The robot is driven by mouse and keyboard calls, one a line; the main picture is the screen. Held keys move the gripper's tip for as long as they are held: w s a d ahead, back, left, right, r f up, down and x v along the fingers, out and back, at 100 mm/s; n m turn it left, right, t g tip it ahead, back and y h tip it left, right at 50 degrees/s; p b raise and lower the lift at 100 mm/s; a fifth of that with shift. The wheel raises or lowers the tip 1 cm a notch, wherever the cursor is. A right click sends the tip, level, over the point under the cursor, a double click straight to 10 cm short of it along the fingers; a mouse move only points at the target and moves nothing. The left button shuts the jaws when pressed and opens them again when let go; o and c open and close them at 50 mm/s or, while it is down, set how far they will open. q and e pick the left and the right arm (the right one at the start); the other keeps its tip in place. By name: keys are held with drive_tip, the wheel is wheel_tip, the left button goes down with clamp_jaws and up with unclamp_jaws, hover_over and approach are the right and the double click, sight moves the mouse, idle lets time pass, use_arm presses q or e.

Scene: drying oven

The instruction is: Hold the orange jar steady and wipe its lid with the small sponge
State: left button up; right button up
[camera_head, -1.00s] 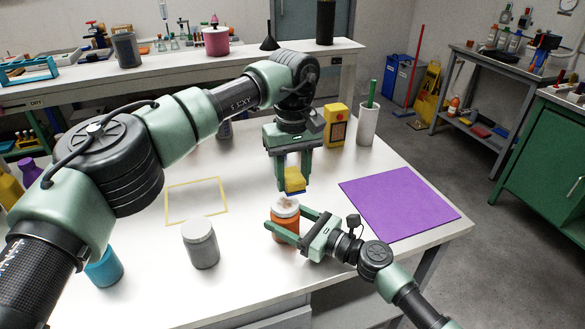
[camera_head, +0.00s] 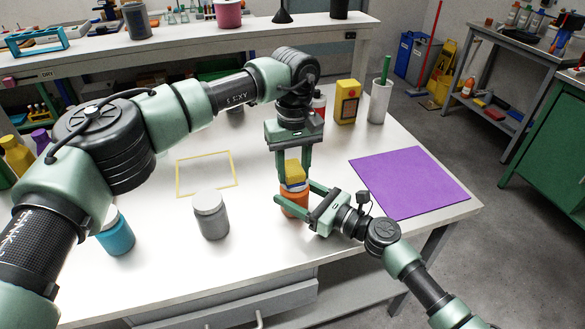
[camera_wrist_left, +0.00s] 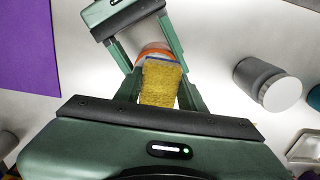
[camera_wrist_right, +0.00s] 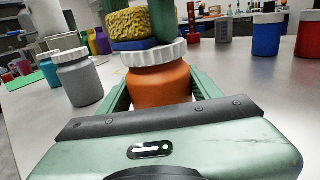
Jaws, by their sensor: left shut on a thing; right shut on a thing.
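The orange jar (camera_head: 294,202) stands upright on the white table, with a white ribbed lid that shows in the right wrist view (camera_wrist_right: 152,56). My right gripper (camera_head: 296,206) is shut on the jar's body from the right. The small sponge (camera_head: 295,173), yellow on top with a blue underside, is in my left gripper (camera_head: 294,178), shut on it from above. In the right wrist view the sponge (camera_wrist_right: 130,24) sits at the lid's top, touching or almost touching it. In the left wrist view the sponge (camera_wrist_left: 162,82) hides most of the lid.
A grey jar (camera_head: 210,215) and a blue jar (camera_head: 115,235) stand left of the orange jar. A yellow square outline (camera_head: 207,174) lies behind them. A purple mat (camera_head: 410,182) covers the right side. A yellow box (camera_head: 347,102) and a white cylinder (camera_head: 379,102) stand behind.

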use_arm(q)
drive_tip(key=shift+w+d, duration=0.2)
drive_tip(key=shift+d, duration=0.4)
drive_tip(key=shift+w+d, duration=0.2)
drive_tip(key=shift+d, duration=0.4)
wheel_tip(320, 180, up, 8)
drive_tip(key=shift+a+f, duration=0.1)
